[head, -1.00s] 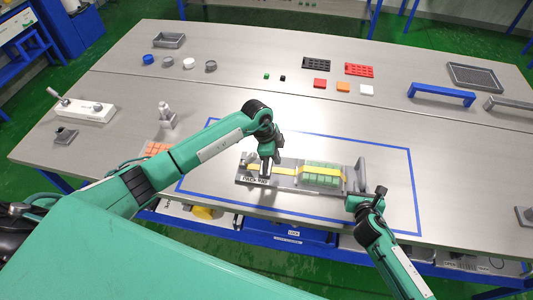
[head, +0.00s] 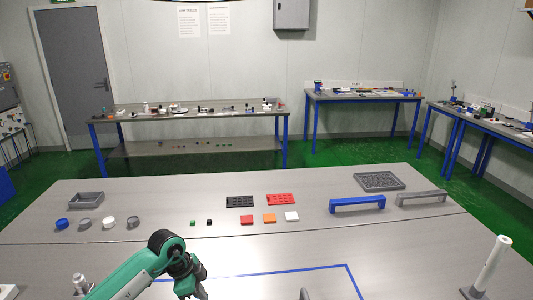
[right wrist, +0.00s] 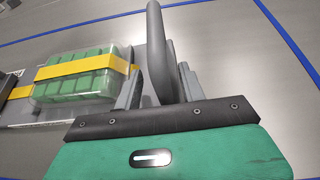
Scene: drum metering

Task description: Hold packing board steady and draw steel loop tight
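In the right wrist view, green blocks (right wrist: 75,88) sit in a clear tray (right wrist: 100,98) with a yellow strap (right wrist: 85,66) across them. The grey packing board (right wrist: 60,141) shows beneath. A grey upright, rounded steel piece, apparently the loop (right wrist: 157,45), rises between the two fingers of my right gripper (right wrist: 158,82); whether they press on it I cannot tell. A rounded grey top (head: 304,294) just shows at the head view's bottom edge. My left gripper (head: 198,291) is at that edge, its fingertips cut off; what it touches is hidden.
Red, orange and white blocks (head: 268,218), black and red trays (head: 240,202), a blue bridge (head: 357,203) and small round cups (head: 83,223) stand farther back. A white post (head: 491,263) stands at right.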

